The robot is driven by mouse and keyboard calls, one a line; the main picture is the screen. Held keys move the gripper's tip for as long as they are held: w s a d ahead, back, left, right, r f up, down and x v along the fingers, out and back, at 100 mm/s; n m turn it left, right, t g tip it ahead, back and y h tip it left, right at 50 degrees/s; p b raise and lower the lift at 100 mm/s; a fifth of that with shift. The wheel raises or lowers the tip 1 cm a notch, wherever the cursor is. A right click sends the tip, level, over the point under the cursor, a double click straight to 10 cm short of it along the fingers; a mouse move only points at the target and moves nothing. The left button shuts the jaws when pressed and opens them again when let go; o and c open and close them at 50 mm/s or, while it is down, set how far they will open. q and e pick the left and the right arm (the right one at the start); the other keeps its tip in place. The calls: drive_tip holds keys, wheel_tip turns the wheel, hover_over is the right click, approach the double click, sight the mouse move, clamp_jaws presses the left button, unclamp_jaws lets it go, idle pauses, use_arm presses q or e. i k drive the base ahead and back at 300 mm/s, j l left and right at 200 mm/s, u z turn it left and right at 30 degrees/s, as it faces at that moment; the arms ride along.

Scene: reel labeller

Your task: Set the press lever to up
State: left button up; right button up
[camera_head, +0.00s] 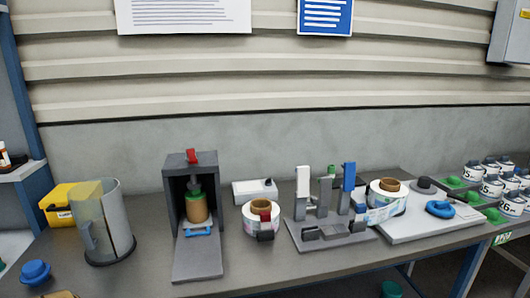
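No part marked as a press lever can be made out for certain. A grey upright box (177,171) with an open front stands on the bench left of centre. A red handle (194,157) sticks up at its top. Inside is a tan cylinder (197,209) with a green part (195,190) above it, and a blue piece (198,232) lies in front. Right of centre, a grey base (318,240) bears upright levers: a white-topped one (302,181), a blue-topped one (349,177) and grey ones between. Neither gripper shows.
A clear cylinder (105,220) and yellow bin (60,200) stand at the left. Label reels (262,222) (385,203) stand beside the lever base. A white board (430,222) with a blue ring (440,209) lies right. Several labelled jars (491,186) stand far right. Some front bench is clear.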

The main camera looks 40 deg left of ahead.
sight(190, 153)
drive_tip(key=u, duration=0.45)
drive_tip(key=j+u, duration=0.1)
drive_tip(key=u, duration=0.85)
drive_tip(key=j+u, duration=0.15)
drive_tip(key=u, duration=0.3)
